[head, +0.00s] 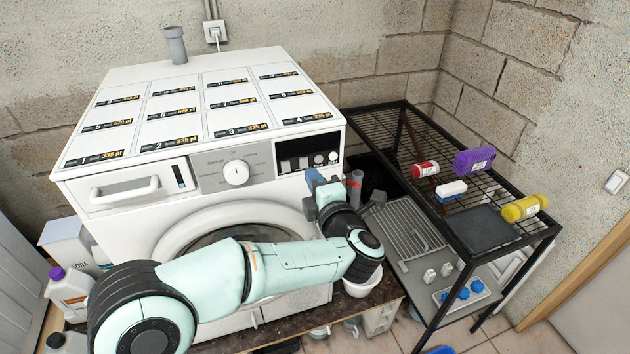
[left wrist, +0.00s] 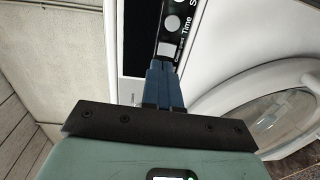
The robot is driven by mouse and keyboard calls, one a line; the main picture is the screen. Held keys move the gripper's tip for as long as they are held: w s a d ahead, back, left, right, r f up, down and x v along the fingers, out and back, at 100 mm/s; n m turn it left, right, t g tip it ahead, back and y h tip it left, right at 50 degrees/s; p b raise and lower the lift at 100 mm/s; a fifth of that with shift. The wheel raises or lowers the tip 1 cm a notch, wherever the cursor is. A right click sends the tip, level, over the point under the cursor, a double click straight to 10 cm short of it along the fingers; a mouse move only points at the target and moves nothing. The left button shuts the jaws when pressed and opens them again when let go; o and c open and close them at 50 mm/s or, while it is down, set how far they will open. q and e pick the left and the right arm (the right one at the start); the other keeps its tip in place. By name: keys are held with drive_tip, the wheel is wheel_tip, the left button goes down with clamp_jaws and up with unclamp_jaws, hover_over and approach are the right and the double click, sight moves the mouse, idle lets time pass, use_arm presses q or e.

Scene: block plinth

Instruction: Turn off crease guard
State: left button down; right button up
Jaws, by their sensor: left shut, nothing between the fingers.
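The white washing machine (head: 190,130) has a dark control panel (head: 290,150) at its upper right front, with a row of small pale buttons. In the left wrist view, a pale square button (left wrist: 166,47) has small print beside it that seems to read "Crease guard". A round button (left wrist: 172,22) marked "Time" is farther up. My left gripper (head: 313,176) is shut and empty, its blue fingertips just below the panel. In the left wrist view, the fingertips (left wrist: 162,66) are close below the square button; I cannot tell whether they touch it. My right gripper is not in view.
A round dial (head: 236,173) and a drawer handle (head: 125,190) are left of the panel. The round door (head: 190,238) is below, partly behind my left arm. A black wire rack (head: 408,120) with bottles stands at right. Detergent containers (head: 70,290) are at lower left.

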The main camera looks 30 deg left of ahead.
use_arm(q)
drive_tip(key=b+v, duration=0.1)
drive_tip(key=v, duration=0.8)
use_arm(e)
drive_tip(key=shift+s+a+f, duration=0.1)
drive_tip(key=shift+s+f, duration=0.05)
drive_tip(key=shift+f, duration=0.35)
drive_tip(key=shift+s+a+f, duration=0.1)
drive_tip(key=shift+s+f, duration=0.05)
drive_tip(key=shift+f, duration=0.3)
use_arm(q)
drive_tip(key=shift+r, duration=0.1)
